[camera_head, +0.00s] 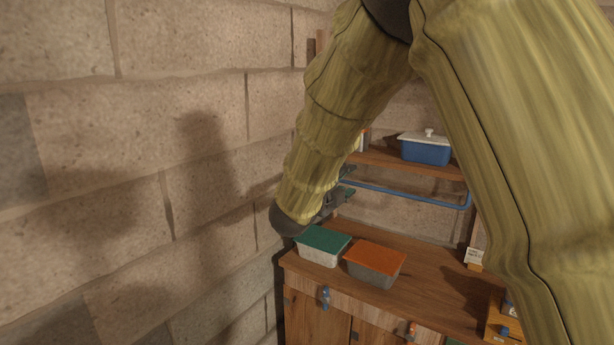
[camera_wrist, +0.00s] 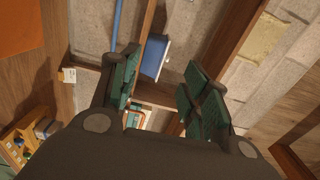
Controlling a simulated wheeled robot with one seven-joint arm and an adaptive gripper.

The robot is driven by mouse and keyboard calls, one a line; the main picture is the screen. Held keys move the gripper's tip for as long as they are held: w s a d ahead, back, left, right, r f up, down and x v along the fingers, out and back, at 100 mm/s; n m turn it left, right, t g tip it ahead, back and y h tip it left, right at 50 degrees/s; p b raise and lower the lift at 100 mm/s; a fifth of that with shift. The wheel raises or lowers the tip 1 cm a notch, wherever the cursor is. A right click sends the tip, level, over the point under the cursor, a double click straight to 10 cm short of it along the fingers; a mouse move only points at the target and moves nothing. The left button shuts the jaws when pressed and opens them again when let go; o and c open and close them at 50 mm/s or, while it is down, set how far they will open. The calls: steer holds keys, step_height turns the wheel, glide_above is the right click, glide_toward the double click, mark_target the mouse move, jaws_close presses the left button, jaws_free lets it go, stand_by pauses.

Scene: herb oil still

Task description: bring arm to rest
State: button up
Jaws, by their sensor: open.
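My arm in its yellow-green sleeve fills the upper right of the head view and bends down towards the cabinet top. My gripper (camera_head: 340,197) is above the back left part of the wooden cabinet (camera_head: 440,262), near the green-lidded box (camera_head: 323,240). In the wrist view my gripper (camera_wrist: 158,95) shows its green finger pads well apart, with nothing held between them. A blue box (camera_wrist: 155,57) on a shelf shows behind the gap between the pads. My forearm and dark wrist hide part of the wall and shelf in the head view.
An orange-lidded box (camera_head: 375,257) stands beside the green-lidded one. A blue rail (camera_head: 405,193) runs under the wall shelf (camera_head: 390,160), which holds a blue box with a white lid (camera_head: 426,148). A stone wall (camera_head: 130,170) closes the left side. The cabinet top's middle right is clear.

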steer(key=s+d+f+n+g+y, duration=0.1)
steer(key=d+f+n+y, duration=0.2)
steer(key=f, duration=0.9)
steer(key=s+d+f+n+g+y, duration=0.15)
steer(key=f+n, duration=0.45)
steer(key=f, duration=0.7)
steer(key=s+d+f+n+g+y, duration=0.1)
steer(key=s+d+f+n+g, duration=0.15)
steer(key=s+f, duration=0.55)
steer(key=s+d+f+n+g+y, duration=0.15)
steer(key=s+f+n, duration=0.25)
steer(key=f, duration=0.7)
steer(key=s+d+f+n+g+y, duration=0.1)
steer(key=s+d+f+n+g, duration=0.1)
steer(key=s+f, duration=0.65)
steer(key=s+d+f+n+g+y, duration=0.1)
steer(key=s+d+f+n+g, duration=0.15)
steer(key=s+f, duration=0.6)
steer(key=s+f+n+g+y, duration=0.1)
steer(key=s+n+g, duration=0.3)
steer(key=s, duration=1.8)
steer(key=shift+d+f, duration=0.15)
steer(key=shift+d, duration=0.1)
